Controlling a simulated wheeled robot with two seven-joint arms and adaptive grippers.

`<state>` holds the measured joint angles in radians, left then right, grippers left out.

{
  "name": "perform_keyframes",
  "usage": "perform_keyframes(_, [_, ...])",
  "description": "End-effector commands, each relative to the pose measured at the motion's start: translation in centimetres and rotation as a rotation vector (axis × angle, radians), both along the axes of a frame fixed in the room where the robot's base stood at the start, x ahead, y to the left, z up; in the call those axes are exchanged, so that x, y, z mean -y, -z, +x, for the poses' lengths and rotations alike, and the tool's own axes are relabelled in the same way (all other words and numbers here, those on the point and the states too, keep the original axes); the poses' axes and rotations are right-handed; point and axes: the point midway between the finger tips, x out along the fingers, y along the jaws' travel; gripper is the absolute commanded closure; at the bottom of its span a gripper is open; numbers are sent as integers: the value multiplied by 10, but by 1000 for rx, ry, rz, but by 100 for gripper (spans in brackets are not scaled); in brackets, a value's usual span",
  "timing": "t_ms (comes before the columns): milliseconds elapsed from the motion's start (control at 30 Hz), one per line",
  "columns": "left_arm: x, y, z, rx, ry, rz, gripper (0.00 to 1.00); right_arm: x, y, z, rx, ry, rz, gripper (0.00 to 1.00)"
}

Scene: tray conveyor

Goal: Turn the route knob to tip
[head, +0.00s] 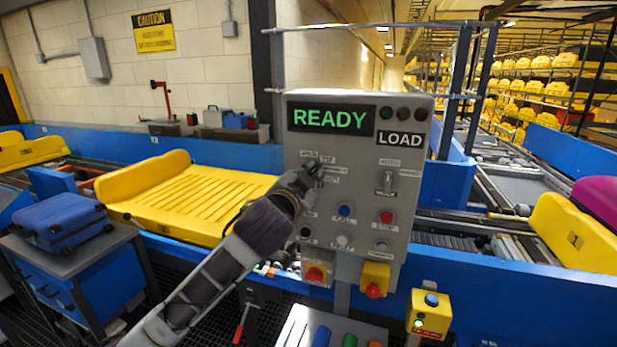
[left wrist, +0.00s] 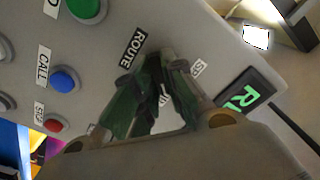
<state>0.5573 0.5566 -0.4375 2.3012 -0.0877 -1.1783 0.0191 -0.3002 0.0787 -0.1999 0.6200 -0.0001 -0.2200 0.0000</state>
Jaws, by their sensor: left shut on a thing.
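The grey control panel (head: 355,215) stands in front of me, with a green READY display (head: 331,118) and a LOAD sign (head: 401,140). My left gripper (head: 314,172) reaches the upper left of the panel and is shut on the route knob. The knob itself is hidden by the fingers, so its pointing direction cannot be told. Small position labels surround it, one seeming to read TIP (head: 327,160). In the left wrist view the fingers (left wrist: 158,82) close in beside the ROUTE label (left wrist: 133,47). My right gripper is not in view.
A second selector knob (head: 388,180) sits to the right on the panel. Blue (head: 344,211) and red (head: 387,217) buttons are below. A yellow tray (head: 185,195) lies on the conveyor behind. A blue suitcase (head: 62,220) rests on a cart at left.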

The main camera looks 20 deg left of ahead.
Motion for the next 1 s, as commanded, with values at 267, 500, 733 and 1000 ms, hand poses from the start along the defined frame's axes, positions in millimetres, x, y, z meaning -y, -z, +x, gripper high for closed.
perform_keyframes(267, [1,2,0,-5,1,-2,100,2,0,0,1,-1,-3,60])
perform_keyframes(500, [0,1,0,-3,1,-1,66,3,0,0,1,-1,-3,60])
perform_keyframes(733, [0,1,0,-1,0,-1,66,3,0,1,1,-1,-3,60])
perform_keyframes(1000, [0,-4,0,0,0,-2,66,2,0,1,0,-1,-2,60])
